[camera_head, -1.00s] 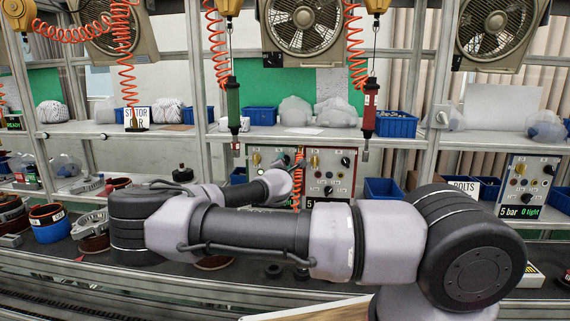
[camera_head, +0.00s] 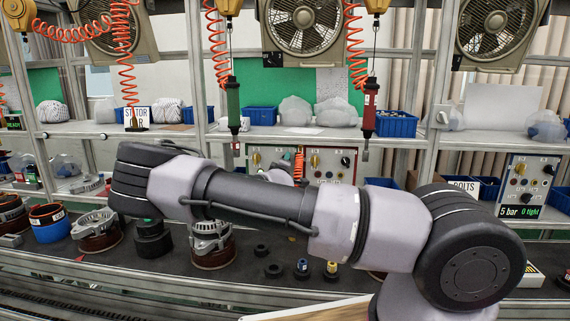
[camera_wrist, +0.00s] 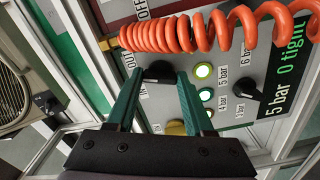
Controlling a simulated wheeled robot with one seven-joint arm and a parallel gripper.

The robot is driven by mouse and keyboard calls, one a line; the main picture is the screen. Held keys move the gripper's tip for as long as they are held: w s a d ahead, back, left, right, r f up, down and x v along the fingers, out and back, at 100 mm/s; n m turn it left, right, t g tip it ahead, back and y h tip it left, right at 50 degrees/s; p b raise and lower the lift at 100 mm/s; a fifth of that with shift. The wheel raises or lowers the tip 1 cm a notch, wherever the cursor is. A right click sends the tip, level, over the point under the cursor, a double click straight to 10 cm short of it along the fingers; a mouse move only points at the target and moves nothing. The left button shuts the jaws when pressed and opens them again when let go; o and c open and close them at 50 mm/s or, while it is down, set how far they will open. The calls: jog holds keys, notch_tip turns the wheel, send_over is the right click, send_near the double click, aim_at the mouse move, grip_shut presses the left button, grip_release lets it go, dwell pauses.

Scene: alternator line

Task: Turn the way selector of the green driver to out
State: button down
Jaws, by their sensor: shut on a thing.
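Which way the knob points is hard to tell between the fingers. My fingers are hidden in the head view.
An orange coiled hose (camera_wrist: 200,33) crosses close above the knob in the wrist view. Lit buttons (camera_wrist: 203,71) and a pressure knob (camera_wrist: 245,93) sit to its right. The red driver (camera_head: 369,110) hangs to the right. Alternator parts (camera_head: 212,244) stand on the bench below my arm.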

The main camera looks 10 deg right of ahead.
jog(key=shift+f+m, duration=0.1)
jog(key=shift+m, duration=0.8)
jog(key=shift+c, duration=1.4)
grip_release()
jog(key=shift+s, duration=0.1)
jog(key=v, duration=1)
jog(key=shift+s, duration=0.35)
jog(key=shift+a, duration=0.15)
